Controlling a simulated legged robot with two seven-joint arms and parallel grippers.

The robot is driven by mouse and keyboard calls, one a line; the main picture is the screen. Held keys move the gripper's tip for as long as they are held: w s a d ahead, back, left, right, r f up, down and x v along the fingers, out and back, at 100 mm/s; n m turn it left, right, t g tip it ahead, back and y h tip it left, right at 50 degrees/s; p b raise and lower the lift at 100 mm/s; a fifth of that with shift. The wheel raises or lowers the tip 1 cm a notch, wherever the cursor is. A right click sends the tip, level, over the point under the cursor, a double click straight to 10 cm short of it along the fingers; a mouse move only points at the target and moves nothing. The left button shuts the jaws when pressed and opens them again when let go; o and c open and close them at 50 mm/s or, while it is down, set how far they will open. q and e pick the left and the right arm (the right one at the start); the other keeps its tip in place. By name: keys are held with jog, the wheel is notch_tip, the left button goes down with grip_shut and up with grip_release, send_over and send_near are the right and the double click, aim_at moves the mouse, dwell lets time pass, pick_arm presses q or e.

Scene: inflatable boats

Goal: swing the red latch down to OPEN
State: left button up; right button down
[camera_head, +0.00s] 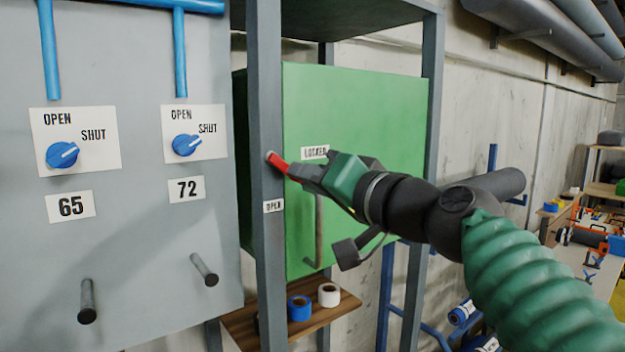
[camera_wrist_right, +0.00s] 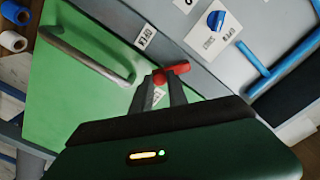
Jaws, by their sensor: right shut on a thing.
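The red latch (camera_head: 278,162) sits on a grey upright post in front of the green cabinet (camera_head: 365,110). It runs from its pivot on the post down and right into my gripper. A LOCKED label (camera_head: 315,152) is at about its height on the green door, and an OPEN label (camera_head: 273,206) is lower on the post. My right gripper (camera_head: 296,171) is shut on the latch's free end. The right wrist view also shows the red latch (camera_wrist_right: 172,72) between the fingertips. My left gripper is not in view.
A grey panel (camera_head: 140,240) at left carries blue knobs, blue pipes and two protruding pegs (camera_head: 205,270). The door's handle (camera_head: 319,230) hangs below my gripper. A wooden shelf (camera_head: 245,325) holds blue and white tape rolls. Benches with tools stand far right.

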jog(key=m, duration=0.1)
jog(key=f+m, duration=0.1)
jog(key=m, duration=0.1)
jog(key=a+m, duration=0.1)
jog(key=shift+s+f+m, duration=0.2)
jog(key=shift+s+m, duration=0.1)
jog(key=shift+s, duration=0.1)
jog(key=m, duration=0.1)
jog(key=a+m, duration=0.1)
jog(key=m, duration=0.1)
jog(key=s+m, duration=0.1)
jog(key=m, duration=0.1)
jog(key=shift+a+f, duration=0.25)
jog(key=shift+a, duration=0.1)
jog(key=c, duration=1.6)
grip_release()
jog(key=shift+o, duration=1.5)
jog(key=shift+w+a, duration=0.15)
jog(key=shift+w, duration=0.05)
jog(key=shift+s, duration=0.1)
